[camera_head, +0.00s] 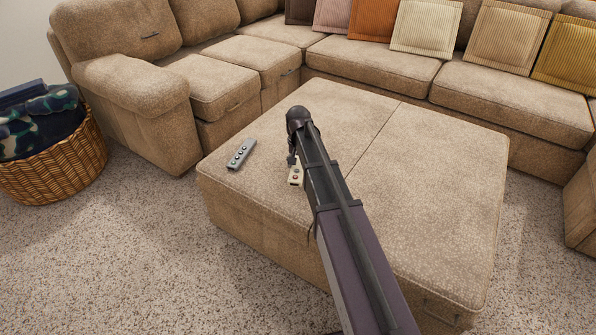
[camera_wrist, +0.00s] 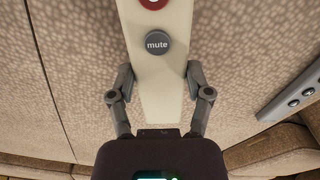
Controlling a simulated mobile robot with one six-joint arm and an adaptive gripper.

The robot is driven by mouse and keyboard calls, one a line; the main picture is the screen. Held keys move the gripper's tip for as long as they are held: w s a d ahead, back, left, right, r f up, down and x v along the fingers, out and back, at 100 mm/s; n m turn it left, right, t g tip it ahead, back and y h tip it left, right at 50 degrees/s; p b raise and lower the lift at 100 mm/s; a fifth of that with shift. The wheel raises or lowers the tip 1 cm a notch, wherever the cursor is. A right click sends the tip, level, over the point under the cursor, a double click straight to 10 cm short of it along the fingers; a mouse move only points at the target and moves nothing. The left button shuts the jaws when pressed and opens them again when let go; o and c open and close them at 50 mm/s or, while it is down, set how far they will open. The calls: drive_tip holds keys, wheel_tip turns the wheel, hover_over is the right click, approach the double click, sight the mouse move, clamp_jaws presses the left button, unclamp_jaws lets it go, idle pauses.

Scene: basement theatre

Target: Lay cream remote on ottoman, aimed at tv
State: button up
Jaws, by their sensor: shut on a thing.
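The cream remote (camera_head: 296,173) is at the ottoman's left half in the head view, partly hidden behind my arm. In the wrist view the cream remote (camera_wrist: 165,98) fills the middle, its face with a grey mute button and part of a red button towards the camera. My gripper (camera_wrist: 159,76) is shut on its sides, one finger on each edge; in the head view my gripper (camera_head: 293,160) is small and mostly hidden by my arm. The tan ottoman (camera_head: 440,165) lies below. I cannot tell whether the remote touches it. The tv is not in view.
A grey remote (camera_head: 241,154) lies on the ottoman left of the cream one; it also shows in the wrist view (camera_wrist: 301,92). A tan sectional sofa (camera_head: 375,67) wraps behind. A wicker basket (camera_head: 60,168) stands at left. The ottoman's right half is clear.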

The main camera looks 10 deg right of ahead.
sight(298, 170)
drive_tip(key=shift+w+d, duration=0.1)
drive_tip(key=shift+w, duration=0.45)
drive_tip(key=shift+f, duration=0.1)
drive_tip(key=shift+f+b, duration=1.75)
drive_tip(key=shift+f, duration=0.1)
drive_tip(key=o, duration=1.2)
wheel_tip(298, 170, up, 12)
drive_tip(key=p, duration=1.2)
